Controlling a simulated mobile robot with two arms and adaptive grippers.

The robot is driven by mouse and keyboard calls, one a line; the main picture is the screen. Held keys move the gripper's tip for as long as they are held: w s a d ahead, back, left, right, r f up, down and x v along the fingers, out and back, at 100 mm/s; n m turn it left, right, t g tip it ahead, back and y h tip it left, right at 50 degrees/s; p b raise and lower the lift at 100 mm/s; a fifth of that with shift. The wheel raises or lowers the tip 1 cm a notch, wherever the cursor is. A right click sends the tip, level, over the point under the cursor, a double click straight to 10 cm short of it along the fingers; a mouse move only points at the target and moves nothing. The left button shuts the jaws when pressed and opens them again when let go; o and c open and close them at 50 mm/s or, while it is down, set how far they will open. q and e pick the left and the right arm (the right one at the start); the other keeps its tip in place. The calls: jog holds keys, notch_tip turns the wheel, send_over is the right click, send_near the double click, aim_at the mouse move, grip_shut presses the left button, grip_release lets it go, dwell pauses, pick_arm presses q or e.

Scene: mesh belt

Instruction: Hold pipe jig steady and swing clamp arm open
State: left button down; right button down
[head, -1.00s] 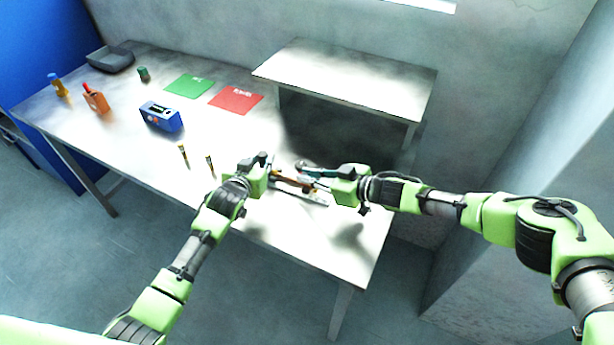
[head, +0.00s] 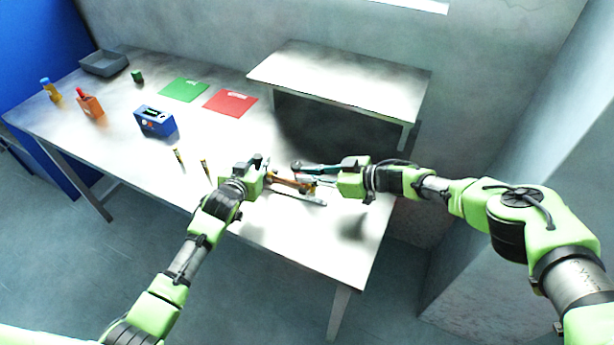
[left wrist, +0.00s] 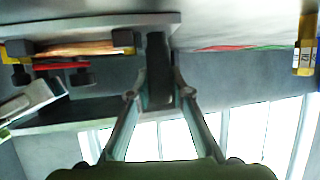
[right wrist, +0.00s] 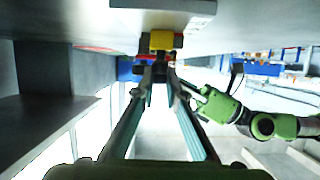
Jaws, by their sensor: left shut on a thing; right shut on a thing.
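The pipe jig sits near the table's right front. Its copper-coloured pipe (head: 288,181) lies over a pale base; the base plate (left wrist: 100,20) and red clamp arm (left wrist: 62,66) also show in the left wrist view. My left gripper (head: 268,174) is at the jig's left end, shut on a dark upright part (left wrist: 158,72) of it. My right gripper (head: 298,167) reaches in from the right, behind the pipe. In the right wrist view its fingers (right wrist: 158,75) are closed at a small dark end below a yellow block (right wrist: 163,41). The gripped part is mostly hidden.
A raised shelf (head: 345,75) stands behind the jig. Two small yellow-and-black pieces (head: 179,156) lie left of my left gripper. A blue box (head: 155,121), red mat (head: 231,103) and green mat (head: 184,90) are farther left. The table's right front corner is clear.

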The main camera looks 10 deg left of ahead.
jog(key=shift+w+r+n+g, duration=0.3)
jog(key=shift+w+n, duration=0.05)
jog(key=shift+n, duration=0.15)
jog(key=shift+s+g, duration=0.25)
jog(key=shift+g, duration=0.25)
jog(key=shift+s+d+f+n, duration=0.15)
jog(key=shift+d+f+n, duration=0.1)
jog(key=shift+n, duration=0.05)
dwell(0.6)
jog(key=c, duration=2)
grip_release()
jog(key=shift+c, duration=0.2)
jog(key=shift+d, duration=0.1)
jog(key=shift+d+r, duration=0.15)
jog(key=shift+d, duration=0.6)
jog(key=v, duration=1)
jog(key=shift+d, duration=0.15)
